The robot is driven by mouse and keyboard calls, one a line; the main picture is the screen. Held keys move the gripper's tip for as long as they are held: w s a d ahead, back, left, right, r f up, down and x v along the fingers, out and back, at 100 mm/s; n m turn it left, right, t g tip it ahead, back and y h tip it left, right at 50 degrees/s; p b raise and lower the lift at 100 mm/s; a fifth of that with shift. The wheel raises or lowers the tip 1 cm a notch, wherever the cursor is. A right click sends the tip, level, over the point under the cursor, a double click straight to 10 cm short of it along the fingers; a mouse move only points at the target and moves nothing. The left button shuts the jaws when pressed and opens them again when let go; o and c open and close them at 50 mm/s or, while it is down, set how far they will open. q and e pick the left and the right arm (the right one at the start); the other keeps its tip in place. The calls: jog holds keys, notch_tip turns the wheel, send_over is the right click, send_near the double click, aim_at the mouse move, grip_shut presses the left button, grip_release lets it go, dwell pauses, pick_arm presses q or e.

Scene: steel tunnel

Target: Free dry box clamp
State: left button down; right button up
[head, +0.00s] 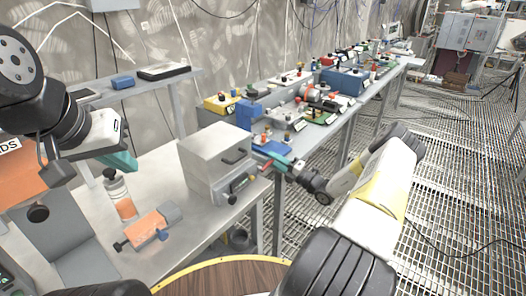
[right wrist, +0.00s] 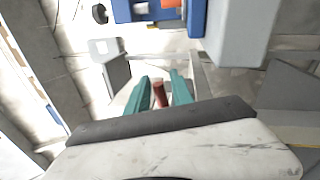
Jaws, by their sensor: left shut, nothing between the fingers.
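A grey box (head: 213,150) stands on the bench in the head view, with a dark handle and a dark clamp (head: 238,184) on its front side. A red handle (head: 267,166) shows beside the box, at my right gripper (head: 274,164). In the right wrist view, the red-brown handle (right wrist: 160,93) lies between the teal fingers of my right gripper (right wrist: 163,88). I cannot tell whether both fingers press on it. My left gripper (head: 122,161) is shut and empty above the bench at left, near a bottle and apart from the grey box.
A bottle (head: 119,196) and an orange-grey tool (head: 152,228) are on the near bench (head: 175,185). A second bench with several coloured devices (head: 340,82) runs to the back right. A round wooden top (head: 225,280) is at the front. Grating floor (head: 450,200) is open at right.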

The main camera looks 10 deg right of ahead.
jog(key=shift+o, duration=0.3)
jog(key=v, duration=0.7)
jog(key=shift+s+d, duration=0.2)
jog(key=shift+s, duration=0.1)
jog(key=shift+f, duration=0.1)
